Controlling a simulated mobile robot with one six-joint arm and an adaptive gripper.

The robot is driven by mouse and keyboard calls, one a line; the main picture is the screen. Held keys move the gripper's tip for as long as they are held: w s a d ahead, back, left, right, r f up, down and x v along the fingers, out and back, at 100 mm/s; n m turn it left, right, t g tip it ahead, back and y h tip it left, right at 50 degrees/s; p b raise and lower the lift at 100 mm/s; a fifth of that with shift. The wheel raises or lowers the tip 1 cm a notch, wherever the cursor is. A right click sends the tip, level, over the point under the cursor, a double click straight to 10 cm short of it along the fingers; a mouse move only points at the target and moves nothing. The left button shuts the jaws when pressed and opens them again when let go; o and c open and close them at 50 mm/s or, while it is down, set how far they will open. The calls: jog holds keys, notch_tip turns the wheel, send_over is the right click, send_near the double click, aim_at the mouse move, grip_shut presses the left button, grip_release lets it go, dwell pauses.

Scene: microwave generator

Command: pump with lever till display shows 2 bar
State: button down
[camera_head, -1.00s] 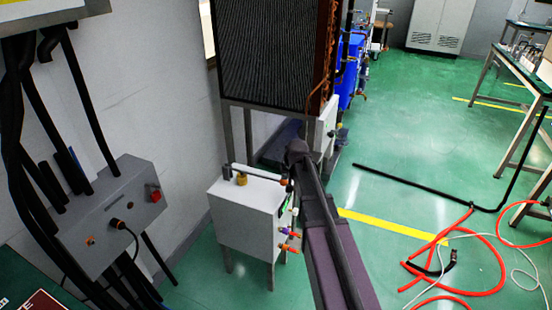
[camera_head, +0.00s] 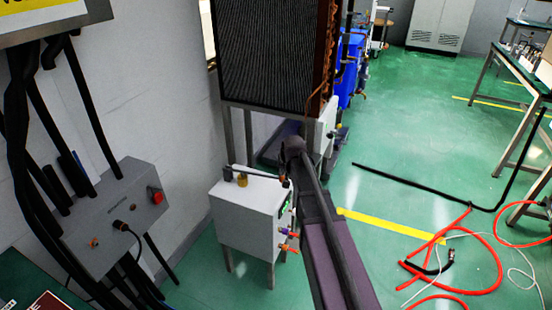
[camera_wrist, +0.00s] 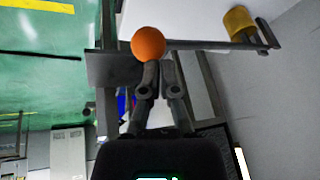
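A white pump box (camera_head: 245,215) stands on legs left of my arm. Its lever (camera_head: 262,174) runs across the top towards my gripper (camera_head: 287,172). In the wrist view the lever (camera_wrist: 205,44) ends in an orange ball knob (camera_wrist: 148,44). My gripper (camera_wrist: 159,64) has its fingers drawn almost together, with a thin gap between them. The fingertips are just by the knob and lever end; I cannot tell whether they touch. No grip on the knob shows. A small green display (camera_head: 286,205) on the box's side is partly hidden by my arm and unreadable.
A yellow cylinder (camera_wrist: 239,22) stands on the box top by the lever's far end. A tall finned unit (camera_head: 265,55) rises behind. A grey control box (camera_head: 115,215) is at left. Red hoses (camera_head: 470,290) lie on the green floor at right.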

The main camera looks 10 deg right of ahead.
notch_tip(320, 180, up, 8)
jog(key=w+a+p, duration=0.2)
jog(key=p, duration=0.5)
jog(key=shift+a+p, duration=0.3)
jog(key=shift+a, duration=0.1)
dwell(0.6)
dwell(0.4)
jog(key=r+p, duration=0.1)
jog(key=w+a+r+p, duration=0.1)
jog(key=r+p, duration=0.2)
jog(key=shift+w+a+r, duration=0.15)
jog(key=shift+a+r, duration=0.05)
jog(key=shift+a, duration=0.15)
dwell(0.9)
jog(key=s+r+n+g+p, duration=0.1)
jog(key=s+g+p, duration=0.1)
jog(key=s, duration=1.2)
jog(key=s+r+n+g+h+p, duration=0.1)
jog(key=s+r+g+p, duration=0.1)
jog(key=s, duration=1.3)
jog(key=shift+d+r+g+p, duration=0.25)
jog(key=shift+g+p, duration=0.35)
jog(key=shift+p, duration=0.35)
